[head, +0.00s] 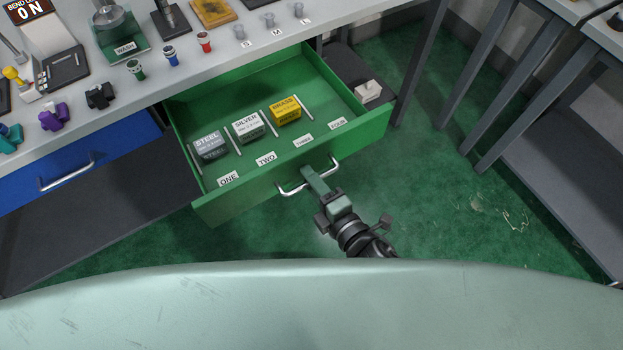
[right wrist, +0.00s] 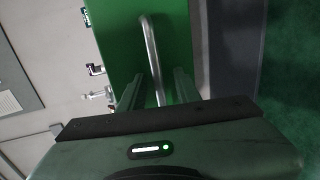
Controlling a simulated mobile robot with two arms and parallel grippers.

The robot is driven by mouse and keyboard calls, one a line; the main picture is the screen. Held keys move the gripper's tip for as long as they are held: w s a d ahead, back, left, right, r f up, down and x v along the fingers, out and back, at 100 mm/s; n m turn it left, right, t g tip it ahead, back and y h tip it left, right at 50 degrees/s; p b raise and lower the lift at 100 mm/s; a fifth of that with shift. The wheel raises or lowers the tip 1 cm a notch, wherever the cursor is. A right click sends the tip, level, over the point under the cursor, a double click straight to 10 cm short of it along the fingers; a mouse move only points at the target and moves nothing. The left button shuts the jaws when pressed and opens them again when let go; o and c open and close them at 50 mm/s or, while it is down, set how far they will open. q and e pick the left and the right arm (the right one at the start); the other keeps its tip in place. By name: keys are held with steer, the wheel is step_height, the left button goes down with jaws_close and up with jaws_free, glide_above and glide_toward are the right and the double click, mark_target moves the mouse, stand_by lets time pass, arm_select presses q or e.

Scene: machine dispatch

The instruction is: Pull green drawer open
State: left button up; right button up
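The green drawer (head: 285,165) stands pulled out from under the counter in the head view, and its inside shows. Its silver bar handle (head: 292,190) is on the front panel and runs between my fingers in the right wrist view (right wrist: 150,45). My right gripper (head: 313,178) is at the handle, its fingers close together on either side of the bar. In the drawer lie a grey STEEL box (head: 209,146), a silver SILVER box (head: 248,127) and a yellow BRASS box (head: 286,109). My left gripper is not in view.
A shut blue drawer (head: 75,168) is to the left. The counter (head: 185,55) above holds a WASH tray, coloured pegs and small parts. A white block (head: 368,91) is beside the drawer's right side. Table legs stand at the right, with bare green floor (head: 455,205) before them.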

steer(key=b+v, duration=0.1)
steer(key=v, duration=0.6)
steer(key=shift+s+d, duration=0.2)
steer(key=shift+s, duration=0.15)
steer(key=shift+r, duration=0.1)
steer(key=s+d+f+m+g+h, duration=0.2)
steer(key=d+f+m, duration=0.2)
steer(key=f, duration=0.6)
steer(key=s+d+f+m+g+h, duration=0.2)
steer(key=d+f+m, duration=0.15)
steer(key=f, duration=0.65)
steer(key=s+d+f+m+g+h, duration=0.1)
steer(key=d+f+m+g, duration=0.2)
steer(key=f, duration=0.7)
steer(key=s+d+f+m+g+h, duration=0.1)
steer(key=s+d+f+m, duration=0.3)
steer(key=s+f, duration=0.4)
steer(key=s+d+f+m+g+h, duration=0.1)
steer(key=s+d+f+m+g, duration=0.3)
steer(key=s, duration=0.9)
step_height(320, 180, down, 4)
steer(key=m, duration=0.3)
steer(key=shift+g+h, duration=0.3)
steer(key=shift+h, duration=0.1)
